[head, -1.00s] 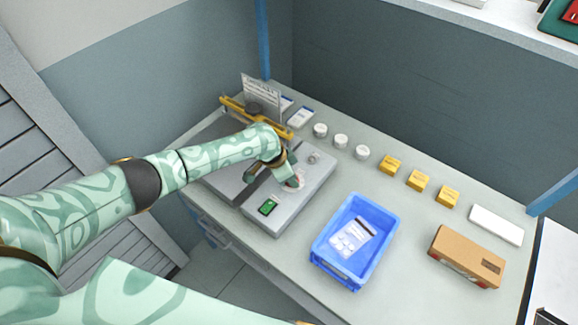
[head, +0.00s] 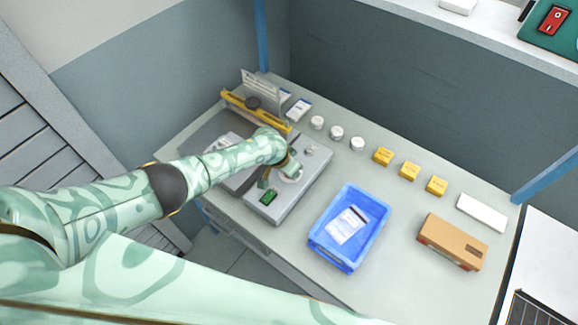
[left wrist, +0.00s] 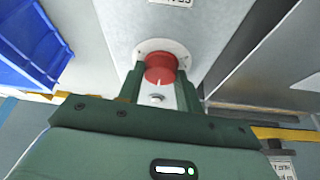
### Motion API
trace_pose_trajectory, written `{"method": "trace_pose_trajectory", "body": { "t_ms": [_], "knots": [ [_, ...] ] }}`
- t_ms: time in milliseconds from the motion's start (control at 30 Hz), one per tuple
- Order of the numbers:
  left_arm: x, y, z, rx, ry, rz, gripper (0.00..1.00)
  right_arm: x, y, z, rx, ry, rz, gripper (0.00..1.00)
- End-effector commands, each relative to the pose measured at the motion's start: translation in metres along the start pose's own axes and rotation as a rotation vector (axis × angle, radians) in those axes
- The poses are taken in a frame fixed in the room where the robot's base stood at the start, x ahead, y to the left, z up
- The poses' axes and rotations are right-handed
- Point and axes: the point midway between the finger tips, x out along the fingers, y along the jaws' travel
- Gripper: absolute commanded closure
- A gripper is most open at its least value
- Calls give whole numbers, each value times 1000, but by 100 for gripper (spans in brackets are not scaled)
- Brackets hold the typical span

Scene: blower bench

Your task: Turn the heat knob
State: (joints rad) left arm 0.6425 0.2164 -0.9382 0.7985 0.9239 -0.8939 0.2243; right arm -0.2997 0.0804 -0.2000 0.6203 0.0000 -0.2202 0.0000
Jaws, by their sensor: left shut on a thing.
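A red round knob (left wrist: 160,68) with a white mark sits on a pale round plate (left wrist: 152,48) on a grey metal unit. My left gripper (left wrist: 160,92) has one finger on each side of the knob and is shut on it. In the head view my left gripper (head: 279,176) is over the grey unit (head: 308,178), and the wrist largely hides the knob.
A blue tray (head: 316,236) holding a white packet stands right of the unit. White round containers (head: 336,132), yellow blocks (head: 409,171), a white block (head: 481,213) and a cardboard box (head: 452,241) lie on the bench (head: 400,215). A yellow bar (head: 255,110) is behind the unit.

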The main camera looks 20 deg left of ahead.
Motion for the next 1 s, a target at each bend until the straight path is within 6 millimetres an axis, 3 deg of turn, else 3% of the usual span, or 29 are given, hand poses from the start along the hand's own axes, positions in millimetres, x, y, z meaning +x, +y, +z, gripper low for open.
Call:
{"method": "trace_pose_trajectory", "body": {
  "t_ms": [200, 233, 300, 667, 767, 1000],
  "knots": [
    [0, 0, -1, 1, 3, 1, 88, 0, 0, 0, 0, 0, 0, 13],
    [0, 0, -2, 1, 3, 1, 62, 0, 0, 0, 0, 0, 0, 13],
    [0, 0, -1, 1, 3, 1, 43, 0, 0, 0, 0, 0, 0, 13],
    [-7, 0, -1, 2, 2, 1, 43, -5, 0, -1, 0, 1, 0, 13],
    [-23, 0, -2, 4, 1, 1, 43, -17, 1, -3, 0, 2, 1, 13],
    [-88, -1, -3, 3, 4, 0, 43, -55, 3, -8, 0, 6, 2, 13]
  ]
}}
